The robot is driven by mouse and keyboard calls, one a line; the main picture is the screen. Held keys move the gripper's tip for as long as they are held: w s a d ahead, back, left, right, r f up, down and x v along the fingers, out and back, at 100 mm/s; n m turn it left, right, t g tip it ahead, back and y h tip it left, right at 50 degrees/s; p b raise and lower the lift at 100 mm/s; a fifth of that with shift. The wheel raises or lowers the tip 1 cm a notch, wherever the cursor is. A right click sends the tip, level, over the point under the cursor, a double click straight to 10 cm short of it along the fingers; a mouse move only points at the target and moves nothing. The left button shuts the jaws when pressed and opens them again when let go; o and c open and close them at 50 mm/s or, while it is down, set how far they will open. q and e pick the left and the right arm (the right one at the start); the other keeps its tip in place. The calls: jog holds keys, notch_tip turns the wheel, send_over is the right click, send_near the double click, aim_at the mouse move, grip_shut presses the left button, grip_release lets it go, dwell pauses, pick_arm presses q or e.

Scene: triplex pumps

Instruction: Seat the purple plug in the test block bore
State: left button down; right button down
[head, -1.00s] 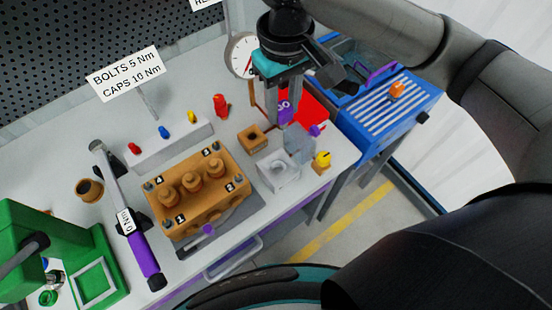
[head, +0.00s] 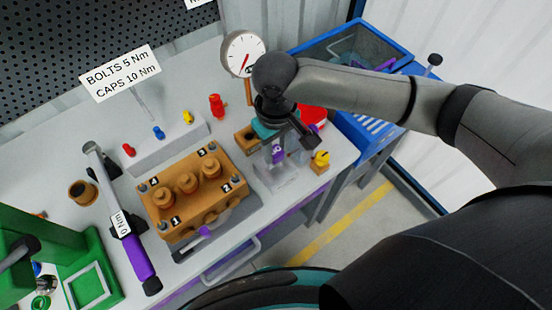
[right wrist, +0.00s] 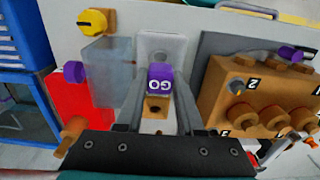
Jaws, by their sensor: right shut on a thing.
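My right gripper (head: 277,158) is shut on the purple plug (head: 278,153), which carries the letters GO. The plug also shows between the fingers in the right wrist view (right wrist: 160,82). The pale grey test block (head: 276,178) lies beneath the gripper, partly hidden by it. In the right wrist view, the test block (right wrist: 157,43) shows just beyond the plug, which overlaps its near part. The bore is mostly covered by the plug, and I cannot tell whether the tip is in it. My left gripper is not in view.
A small wooden block with a square hole (head: 246,138) stands close behind the gripper. The orange pump body (head: 190,198) is to the left. A dial gauge (head: 243,54) stands behind.

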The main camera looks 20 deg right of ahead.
aim_at(276, 160)
notch_tip(276, 160, down, 4)
jog(key=shift+f+b, duration=0.2)
jog(key=shift+b, duration=0.25)
jog(key=c, duration=0.8)
grip_release()
jog(key=shift+f, duration=0.1)
notch_tip(276, 160, up, 12)
jog(key=shift+r+p, duration=0.2)
jog(key=shift+p, duration=1.05)
